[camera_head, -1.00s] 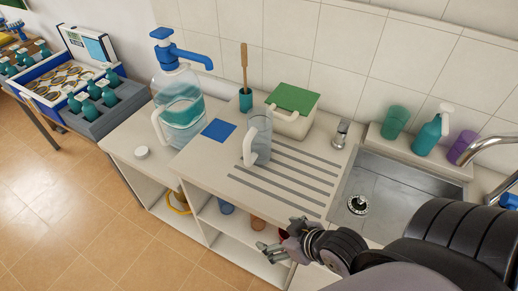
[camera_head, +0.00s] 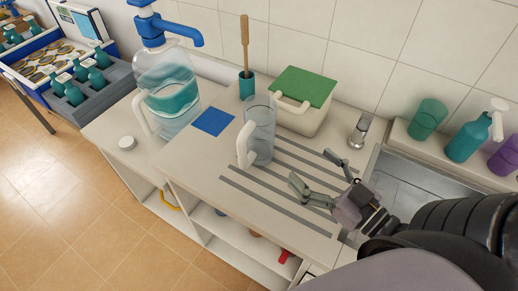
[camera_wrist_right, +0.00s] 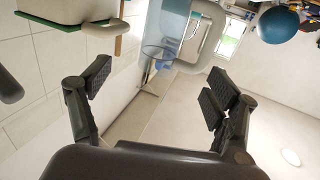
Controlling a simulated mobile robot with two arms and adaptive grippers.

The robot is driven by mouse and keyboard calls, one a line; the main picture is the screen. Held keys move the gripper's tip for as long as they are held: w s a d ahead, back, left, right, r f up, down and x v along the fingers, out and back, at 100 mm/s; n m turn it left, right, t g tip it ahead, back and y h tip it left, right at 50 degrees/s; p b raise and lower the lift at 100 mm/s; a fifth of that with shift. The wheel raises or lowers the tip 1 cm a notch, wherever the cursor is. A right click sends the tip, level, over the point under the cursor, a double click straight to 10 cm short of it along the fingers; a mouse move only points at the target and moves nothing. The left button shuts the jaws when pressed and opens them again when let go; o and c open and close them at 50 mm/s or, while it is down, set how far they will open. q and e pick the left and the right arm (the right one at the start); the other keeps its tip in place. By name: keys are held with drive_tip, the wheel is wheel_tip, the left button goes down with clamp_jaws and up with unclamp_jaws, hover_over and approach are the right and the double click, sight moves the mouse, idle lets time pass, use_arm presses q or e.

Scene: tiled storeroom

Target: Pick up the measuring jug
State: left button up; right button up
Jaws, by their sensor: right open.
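The clear measuring jug (camera_head: 262,130) stands upright on the grooved part of the counter in the head view, its white handle on the left side. My right gripper (camera_head: 314,170) is open and empty, to the right of the jug and nearer the front, with a gap between them. My left gripper is not in view.
A large water bottle with a blue pump (camera_head: 168,85) stands left of the jug. A green-lidded box (camera_head: 303,98) and a brush in a teal cup (camera_head: 246,85) stand behind it. The tap base (camera_head: 360,133) and sink (camera_head: 405,185) lie right. A blue square (camera_head: 214,122) lies flat.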

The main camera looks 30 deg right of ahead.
sight(270, 136)
drive_tip(key=p+x, duration=0.1)
drive_tip(key=x, duration=0.9)
drive_tip(key=shift+w, duration=0.15)
drive_tip(key=shift+a+f+p+x, duration=0.1)
drive_tip(key=shift+p+x, duration=0.45)
drive_tip(key=shift+x, duration=0.8)
drive_tip(key=shift+a+f+p+x, duration=0.15)
drive_tip(key=shift+p+x, duration=0.4)
drive_tip(key=shift+x, duration=0.75)
drive_tip(key=shift+w+a, duration=0.1)
drive_tip(key=shift+w, duration=0.35)
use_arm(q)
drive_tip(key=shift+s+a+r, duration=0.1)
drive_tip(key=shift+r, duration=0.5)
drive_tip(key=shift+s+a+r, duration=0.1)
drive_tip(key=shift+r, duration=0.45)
use_arm(e)
drive_tip(key=shift+s, duration=0.1)
drive_tip(key=shift+c, duration=0.3)
clamp_jaws()
